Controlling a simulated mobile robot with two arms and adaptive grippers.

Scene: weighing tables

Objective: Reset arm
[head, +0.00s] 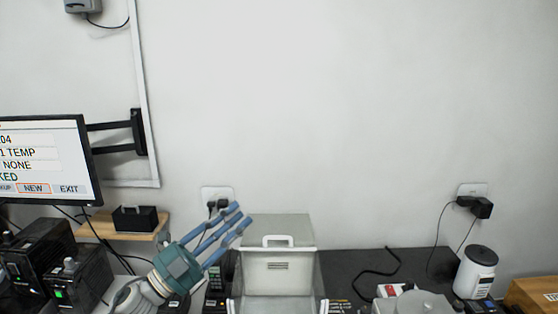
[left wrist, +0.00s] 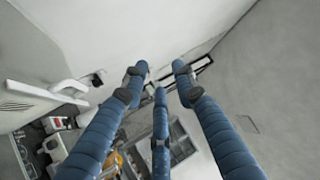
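My left gripper (head: 238,217) reaches in from the lower left in the head view. Its blue fingers point up and to the right, spread apart with nothing between them. They are in front of the wall and left of the white balance enclosure (head: 278,258). In the left wrist view the three fingers of the gripper (left wrist: 158,76) are apart and empty. My right arm and gripper are not in view.
A monitor (head: 45,158) on a wall bracket and black boxes (head: 80,280) stand at the left. A small wooden shelf (head: 115,230) holds a black holder. A white container (head: 475,272) and a wooden box (head: 535,294) are at the right. The space above is clear.

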